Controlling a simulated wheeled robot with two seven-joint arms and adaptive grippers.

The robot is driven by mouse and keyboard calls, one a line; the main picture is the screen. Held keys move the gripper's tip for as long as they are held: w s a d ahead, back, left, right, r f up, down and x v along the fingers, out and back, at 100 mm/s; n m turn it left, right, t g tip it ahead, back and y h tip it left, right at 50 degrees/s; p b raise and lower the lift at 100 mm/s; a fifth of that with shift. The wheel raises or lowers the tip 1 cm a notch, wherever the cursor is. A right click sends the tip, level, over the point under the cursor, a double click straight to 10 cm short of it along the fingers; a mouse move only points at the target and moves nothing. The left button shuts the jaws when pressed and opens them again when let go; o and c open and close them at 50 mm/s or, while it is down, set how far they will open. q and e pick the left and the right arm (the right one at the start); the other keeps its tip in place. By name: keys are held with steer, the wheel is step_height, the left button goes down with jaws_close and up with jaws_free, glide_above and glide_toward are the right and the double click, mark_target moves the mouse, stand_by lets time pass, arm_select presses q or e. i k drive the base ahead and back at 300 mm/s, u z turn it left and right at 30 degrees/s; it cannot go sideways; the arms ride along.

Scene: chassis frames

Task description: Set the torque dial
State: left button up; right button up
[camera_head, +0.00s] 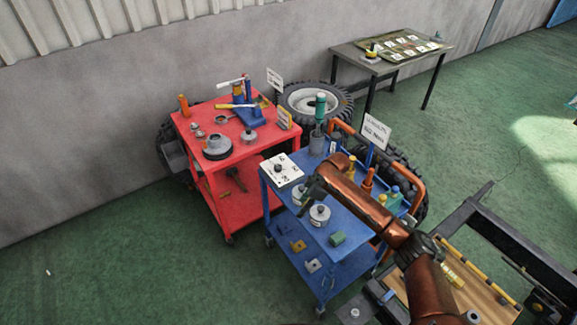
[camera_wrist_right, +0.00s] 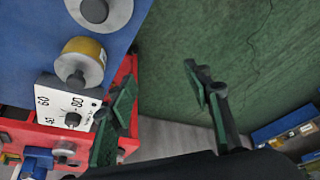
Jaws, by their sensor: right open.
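The torque dial is a white square plate (camera_head: 277,177) with a round black knob (camera_head: 278,168), on the near left corner of the blue cart's top. In the right wrist view the dial plate (camera_wrist_right: 50,91) shows 60, 80 and 40 around its knob (camera_wrist_right: 72,113). My right gripper (camera_head: 309,193) is above the cart, just right of the dial. In the wrist view my right gripper (camera_wrist_right: 162,88) is open and empty; its left finger overlaps the plate's edge in the picture. Whether it touches the plate I cannot tell. My left gripper is not in view.
The blue cart (camera_head: 333,235) carries canisters, bottles, a sign (camera_head: 376,131) and an orange handle (camera_head: 415,190). A red cart (camera_head: 232,160) with tools stands close on the left. Green floor is free at the front left.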

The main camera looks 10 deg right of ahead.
mark_target(278, 168)
steer(key=u, duration=0.05)
steer(key=i, duration=1)
steer(key=z, duration=0.05)
